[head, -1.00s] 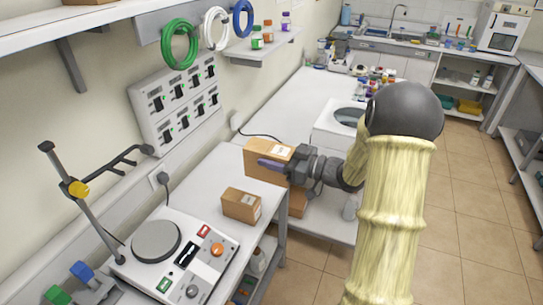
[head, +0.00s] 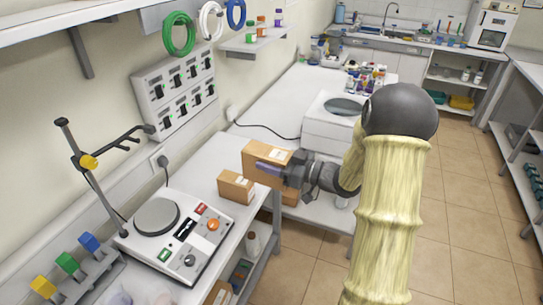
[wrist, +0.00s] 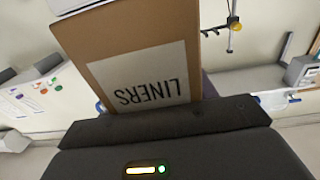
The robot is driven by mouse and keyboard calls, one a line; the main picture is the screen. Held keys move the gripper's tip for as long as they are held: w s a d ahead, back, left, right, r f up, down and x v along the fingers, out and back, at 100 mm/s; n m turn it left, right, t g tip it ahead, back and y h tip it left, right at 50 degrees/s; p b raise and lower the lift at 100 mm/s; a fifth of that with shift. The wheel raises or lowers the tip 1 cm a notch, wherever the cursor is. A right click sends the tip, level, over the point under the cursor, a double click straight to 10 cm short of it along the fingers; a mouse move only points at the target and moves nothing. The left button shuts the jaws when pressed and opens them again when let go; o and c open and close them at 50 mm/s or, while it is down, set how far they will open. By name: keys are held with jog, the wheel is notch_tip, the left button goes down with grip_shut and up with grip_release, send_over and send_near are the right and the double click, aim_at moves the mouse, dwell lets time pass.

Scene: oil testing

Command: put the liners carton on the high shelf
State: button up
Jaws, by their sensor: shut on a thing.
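The liners carton (head: 262,152) is a brown box with a white label. The wrist view shows its label (wrist: 137,78), reading LINERS upside down, close in front of my gripper. My gripper (head: 270,168) is shut on the carton and holds it near the bench edge, behind a smaller brown carton. One finger lies along the carton's side; the far finger is hidden. The high shelf (head: 45,32) is the white wall shelf at the upper left, above and apart from the carton; only part of it shows.
A smaller brown carton (head: 236,186) sits on the bench beside a hotplate (head: 178,232) and a clamp stand (head: 95,170). A wall switch panel (head: 175,92) and a small shelf with bottles (head: 255,38) are behind. Another brown carton (head: 290,196) is partly hidden below my gripper.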

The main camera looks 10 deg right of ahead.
notch_tip(320, 180, down, 31)
jog(key=w+m+t+h, duration=0.2)
jog(key=m+t+h, duration=0.4)
jog(key=m+h, duration=0.4)
jog(key=h, duration=0.4)
jog(key=shift+d+m, duration=0.3)
jog(key=shift+d, duration=0.05)
jog(key=shift+w, duration=0.1)
notch_tip(320, 180, down, 13)
jog(key=b, duration=1.3)
jog(key=shift+r+t, duration=0.15)
jog(key=shift+t, duration=0.15)
jog(key=shift+w, duration=0.1)
